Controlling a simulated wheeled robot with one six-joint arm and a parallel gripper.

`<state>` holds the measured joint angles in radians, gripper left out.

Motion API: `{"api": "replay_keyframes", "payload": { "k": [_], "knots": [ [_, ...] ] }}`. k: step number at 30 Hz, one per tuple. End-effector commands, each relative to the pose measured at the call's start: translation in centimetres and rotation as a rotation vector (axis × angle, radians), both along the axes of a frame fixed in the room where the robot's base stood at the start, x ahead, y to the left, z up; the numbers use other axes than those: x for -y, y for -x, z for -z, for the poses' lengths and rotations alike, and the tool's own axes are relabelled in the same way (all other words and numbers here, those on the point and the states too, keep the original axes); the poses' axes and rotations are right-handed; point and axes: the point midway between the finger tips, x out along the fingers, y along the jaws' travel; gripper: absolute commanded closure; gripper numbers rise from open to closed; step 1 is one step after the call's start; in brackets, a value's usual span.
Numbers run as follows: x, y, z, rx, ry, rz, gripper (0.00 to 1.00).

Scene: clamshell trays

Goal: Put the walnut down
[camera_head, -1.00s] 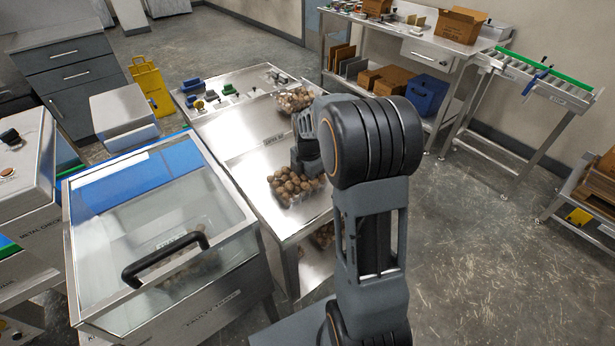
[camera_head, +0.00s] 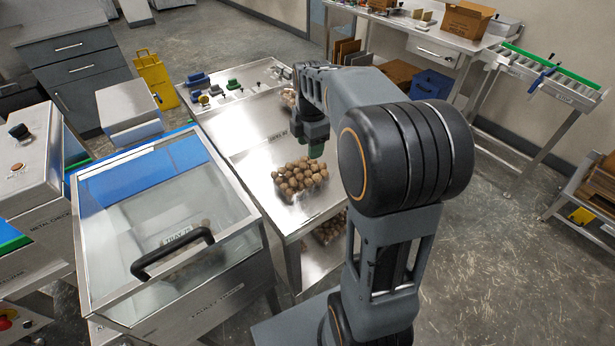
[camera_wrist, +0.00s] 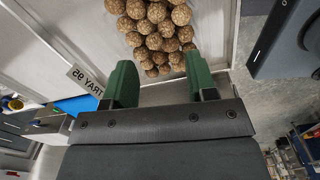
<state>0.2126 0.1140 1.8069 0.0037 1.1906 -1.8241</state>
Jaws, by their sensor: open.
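A heap of brown walnuts (camera_head: 300,180) sits on the steel table near its right front edge. It fills the top of the wrist view (camera_wrist: 155,30). I cannot single out one walnut from the rest. My gripper (camera_head: 316,152) is above the far right side of the heap, apart from it. In the wrist view its two green fingers (camera_wrist: 160,78) are spread wide with nothing between them. A clear tray around the heap is hard to make out.
A glass-lidded steel box (camera_head: 75,240) with a black handle stands at left, with walnuts inside. More walnuts (camera_head: 328,230) sit on the shelf below the table. Another heap behind is mostly hidden by my arm. A tray label (camera_wrist: 85,78) lies beside the near heap.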

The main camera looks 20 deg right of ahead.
Motion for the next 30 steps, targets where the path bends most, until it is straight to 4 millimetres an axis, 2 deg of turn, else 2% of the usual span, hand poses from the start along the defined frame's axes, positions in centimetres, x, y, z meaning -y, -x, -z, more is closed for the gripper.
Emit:
{"api": "replay_keyframes", "payload": {
  "k": [6, 15, 21, 30],
  "knots": [
    [-3.8, 5.2, -0.6, 0.086, -0.030, 0.520, 0.48],
    [-7.4, 12.1, 1.1, 0.171, -0.157, 1.239, 0.48],
    [-8.4, 14.6, 2.3, 0.183, -0.226, 1.508, 0.48],
    [-8.7, 15.3, 2.8, 0.183, -0.250, 1.600, 0.48]
  ]
}}
